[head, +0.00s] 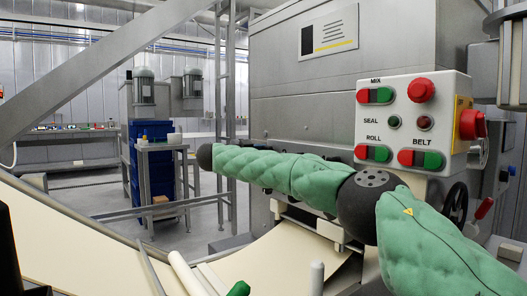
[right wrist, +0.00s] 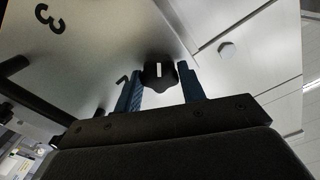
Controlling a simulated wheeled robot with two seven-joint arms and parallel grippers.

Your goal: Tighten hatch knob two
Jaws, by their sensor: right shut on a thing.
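A black lobed knob (right wrist: 158,72) with a white mark sits on a pale metal panel (right wrist: 100,35) in the right wrist view. The white mark stands nearly upright in the picture. My right gripper (right wrist: 160,80) has one blue finger on each side of the knob and is shut on it. A dark character printed beside the left finger is partly covered, so I cannot read which number the knob bears. In the head view the knob and my right gripper do not show. My left gripper is in neither view.
In the head view a control box (head: 413,125) with red and green buttons stands behind my green-padded arm. A pale sheet (head: 270,262) runs below.

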